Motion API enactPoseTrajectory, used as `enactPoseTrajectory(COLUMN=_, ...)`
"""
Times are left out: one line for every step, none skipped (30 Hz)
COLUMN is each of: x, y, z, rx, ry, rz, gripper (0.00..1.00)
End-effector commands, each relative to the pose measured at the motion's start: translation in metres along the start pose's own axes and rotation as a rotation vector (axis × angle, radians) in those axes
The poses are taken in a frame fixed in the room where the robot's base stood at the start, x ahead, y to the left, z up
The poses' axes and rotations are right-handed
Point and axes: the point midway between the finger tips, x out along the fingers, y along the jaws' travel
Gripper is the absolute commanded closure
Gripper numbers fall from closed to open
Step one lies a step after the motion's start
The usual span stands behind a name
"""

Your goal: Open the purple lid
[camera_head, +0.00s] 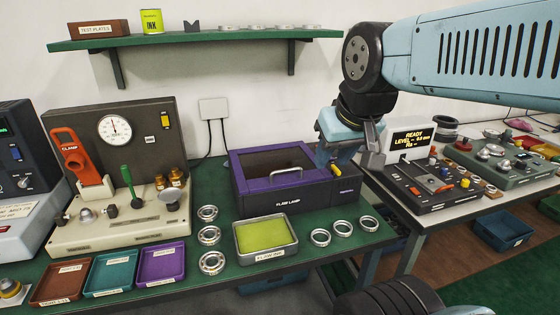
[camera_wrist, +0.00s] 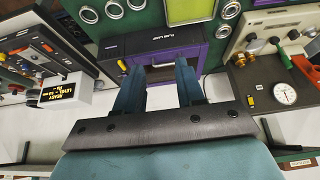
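The flaw lamp box (camera_head: 287,202) is a dark box on the green bench. Its purple lid (camera_head: 237,172) has a dark window and a pale bar handle (camera_head: 292,180) along its front side, and it looks closed. In the wrist view, the purple lid (camera_wrist: 196,54) lies just beyond my fingertips. My gripper (camera_head: 358,157) is at the right end of the box, near its back right corner. The wrist view shows my gripper (camera_wrist: 159,66) open, with nothing between its two dark blue fingers. The head view does not show clearly whether it touches the box.
A green-filled tray (camera_head: 264,238) and several bearing rings (camera_head: 320,237) lie before the box. A gauge stand (camera_head: 117,165) is at left, with small coloured trays (camera_head: 161,262) in front. A level instrument (camera_head: 432,184) stands on the right table. A shelf (camera_head: 190,40) hangs above.

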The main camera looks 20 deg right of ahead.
Motion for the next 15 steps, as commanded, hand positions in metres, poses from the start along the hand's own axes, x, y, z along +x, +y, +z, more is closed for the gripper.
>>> enactPoseTrajectory(x=0.000, y=0.000, z=0.000, rx=0.000, ry=0.000, rz=0.000, gripper=0.62)
enactPoseTrajectory(x=0.000, y=0.000, z=0.000, rx=0.000, ry=0.000, rz=0.000, gripper=0.62)
enactPoseTrajectory(x=0.000, y=0.000, z=0.000, rx=0.000, ry=0.000, rz=0.000, gripper=0.62)
enactPoseTrajectory(x=0.000, y=0.000, z=0.000, rx=0.000, ry=0.000, rz=0.000, gripper=0.62)
enactPoseTrajectory(x=0.000, y=0.000, z=-0.001, rx=-0.003, ry=-0.001, rz=0.000, gripper=0.62)
enactPoseTrajectory(x=0.000, y=0.000, z=-0.002, rx=-0.011, ry=-0.002, rz=0.001, gripper=0.62)
enactPoseTrajectory(x=0.000, y=0.000, z=-0.004, rx=-0.020, ry=-0.004, rz=0.001, gripper=0.62)
enactPoseTrajectory(x=0.001, y=0.000, z=-0.006, rx=-0.034, ry=-0.007, rz=0.002, gripper=0.62)
enactPoseTrajectory(x=0.002, y=-0.001, z=-0.010, rx=-0.062, ry=-0.014, rz=0.003, gripper=0.62)
enactPoseTrajectory(x=0.004, y=-0.003, z=-0.014, rx=-0.089, ry=-0.020, rz=0.004, gripper=0.62)
enactPoseTrajectory(x=0.005, y=-0.004, z=-0.019, rx=-0.122, ry=-0.027, rz=0.005, gripper=0.62)
enactPoseTrajectory(x=0.008, y=-0.004, z=-0.027, rx=-0.173, ry=-0.037, rz=0.006, gripper=0.62)
enactPoseTrajectory(x=0.010, y=-0.004, z=-0.033, rx=-0.216, ry=-0.047, rz=0.006, gripper=0.62)
enactPoseTrajectory(x=0.013, y=-0.004, z=-0.040, rx=-0.264, ry=-0.057, rz=0.006, gripper=0.62)
enactPoseTrajectory(x=0.017, y=-0.004, z=-0.050, rx=-0.330, ry=-0.070, rz=0.005, gripper=0.62)
